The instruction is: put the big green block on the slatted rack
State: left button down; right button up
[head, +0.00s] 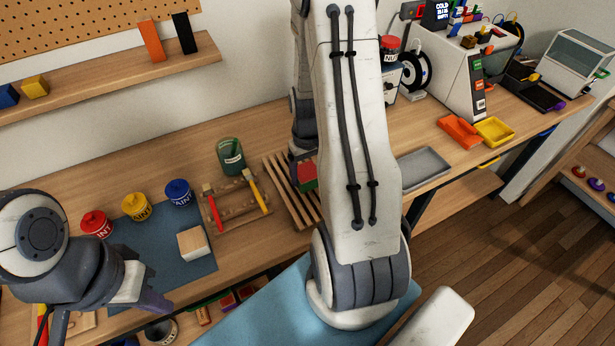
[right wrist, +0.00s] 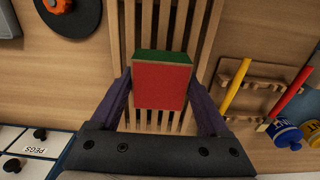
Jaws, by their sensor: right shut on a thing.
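The green block (head: 307,175) has a red face and green sides. In the right wrist view the block (right wrist: 160,84) is between the purple fingers of my right gripper (right wrist: 161,78), which is shut on it. The block is over the slatted rack (right wrist: 147,28), with slats showing behind and below it; I cannot tell whether it touches them. In the head view the rack (head: 278,191) lies on the bench, partly hidden by my right arm. My left gripper (head: 145,297) is at the lower left, near the blue mat; its opening is not clear.
Paint cans (head: 136,207) and a wooden block (head: 193,243) are on the blue mat (head: 160,236). A grey tray (head: 424,167) is to the right.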

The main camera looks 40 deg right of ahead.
aim_at(307, 173)
notch_tip(307, 173, down, 2)
jog(key=shift+f, duration=0.25)
jog(key=shift+f, duration=0.2)
jog(key=o, duration=1.3)
jog(key=shift+r, duration=0.1)
jog(key=shift+r, duration=0.6)
notch_tip(307, 173, up, 11)
jog(key=shift+r+b, duration=0.1)
jog(key=shift+b, duration=0.45)
